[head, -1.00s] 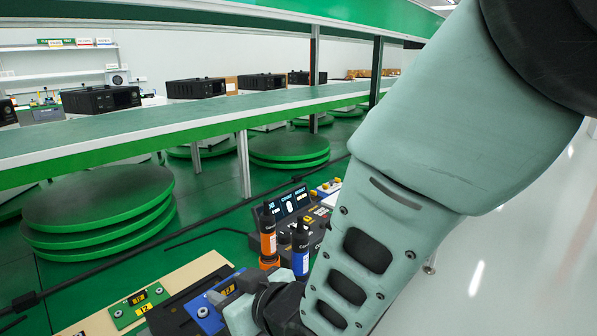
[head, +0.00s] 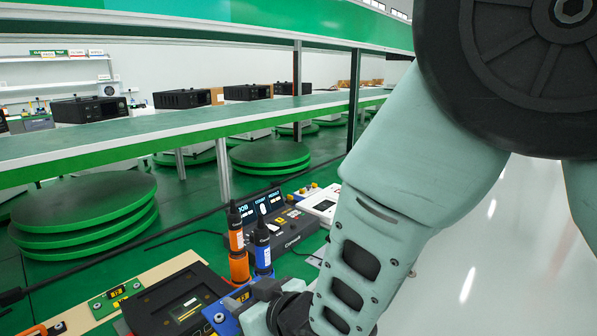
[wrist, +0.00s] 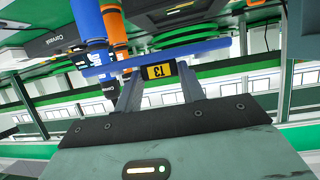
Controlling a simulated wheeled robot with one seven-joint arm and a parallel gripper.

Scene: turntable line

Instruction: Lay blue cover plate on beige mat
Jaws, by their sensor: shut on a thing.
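My gripper (head: 248,302) is shut on the blue cover plate (head: 226,318), at the bottom of the head view. In the wrist view the plate (wrist: 128,62) is seen nearly edge-on across the fingertips (wrist: 160,86), with a yellow number label by them. A beige surface (head: 180,262), which looks like the beige mat, shows as a slanting strip left of my gripper. A green plate (head: 108,306) with a yellow label lies on it. The held plate is to the right of this strip; its height above the bench cannot be told.
A black device (head: 165,305) with a screen sits between the beige strip and my gripper. An orange bottle (head: 236,243) and a blue bottle (head: 262,247) stand upright just behind my gripper. A control box (head: 285,228) and a white device (head: 322,203) are farther back.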

